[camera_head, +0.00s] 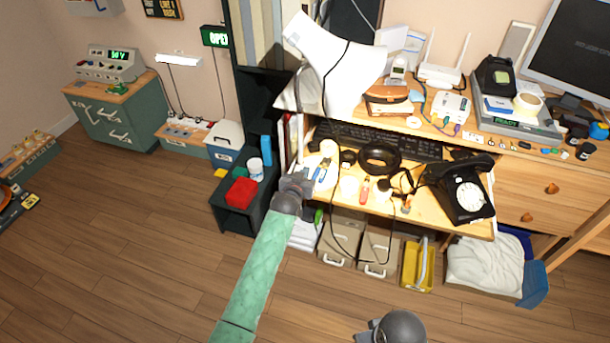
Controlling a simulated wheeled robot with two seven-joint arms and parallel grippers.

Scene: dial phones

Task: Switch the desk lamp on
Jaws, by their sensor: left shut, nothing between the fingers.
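A large white angled shape (335,62) with a dark cord across it rises at the back left of the desk (455,223). It may be the desk lamp's shade, but I cannot tell for sure. A dark round ring-like thing (380,157) lies on the lower desk surface in front of the keyboard; I cannot tell whether it is part of the lamp. No lamp switch can be made out. My left gripper (297,181) is shut and empty at the desk's front left corner, left of the ring and below the white shape.
A black dial phone (468,196) stands at the desk's right front. Small tools and loose cords lie between it and my left gripper. A dark cart with a red box (241,191) stands left of the gripper. Storage boxes (342,238) sit underneath. The floor in front is clear.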

